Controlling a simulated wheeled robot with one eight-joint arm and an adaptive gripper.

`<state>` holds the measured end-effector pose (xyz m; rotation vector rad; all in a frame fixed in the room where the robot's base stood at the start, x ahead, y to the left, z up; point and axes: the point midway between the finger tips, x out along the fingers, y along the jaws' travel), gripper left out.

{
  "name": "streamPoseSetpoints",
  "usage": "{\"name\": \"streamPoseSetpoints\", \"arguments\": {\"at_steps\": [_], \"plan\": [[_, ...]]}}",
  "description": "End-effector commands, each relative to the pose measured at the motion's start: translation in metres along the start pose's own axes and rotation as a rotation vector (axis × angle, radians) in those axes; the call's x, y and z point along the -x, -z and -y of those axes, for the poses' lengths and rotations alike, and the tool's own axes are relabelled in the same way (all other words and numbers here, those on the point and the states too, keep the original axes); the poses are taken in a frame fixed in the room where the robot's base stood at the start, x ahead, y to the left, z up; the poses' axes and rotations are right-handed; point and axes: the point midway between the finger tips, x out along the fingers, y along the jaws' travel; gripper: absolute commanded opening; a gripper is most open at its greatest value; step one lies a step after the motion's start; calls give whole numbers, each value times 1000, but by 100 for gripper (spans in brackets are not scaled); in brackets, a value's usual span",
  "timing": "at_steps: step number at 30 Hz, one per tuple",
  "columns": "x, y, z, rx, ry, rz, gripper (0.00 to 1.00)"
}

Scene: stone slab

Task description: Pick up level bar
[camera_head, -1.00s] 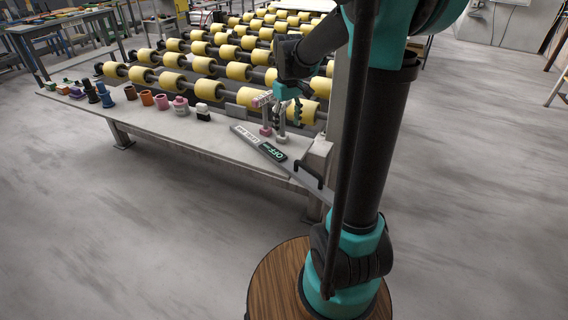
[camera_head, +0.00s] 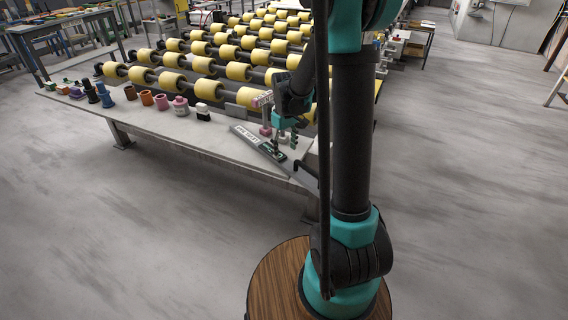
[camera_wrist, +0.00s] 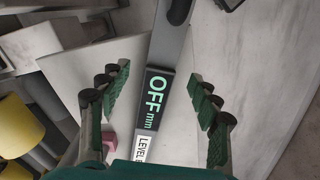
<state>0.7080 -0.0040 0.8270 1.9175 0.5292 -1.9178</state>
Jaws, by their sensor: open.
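The level bar (camera_head: 247,133) is a long grey bar with a white label and a dark display, lying on the stone slab (camera_head: 160,133) near its right end. In the wrist view the level bar (camera_wrist: 166,62) runs lengthwise between the fingers, its display reading "OFF mm".
Pink pieces (camera_head: 266,129) stand close behind the bar. Rows of yellow rollers (camera_head: 238,71) lie behind. The slab's front strip is mostly clear.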

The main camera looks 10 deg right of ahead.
Motion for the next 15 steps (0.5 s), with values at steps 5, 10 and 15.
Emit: {"name": "streamPoseSetpoints", "arguments": {"at_steps": [5, 10, 15], "plan": [[-17, 1, 2, 0, 0, 0, 63], [-41, 1, 3, 0, 0, 0, 63], [-52, 1, 3, 0, 0, 0, 63]]}}
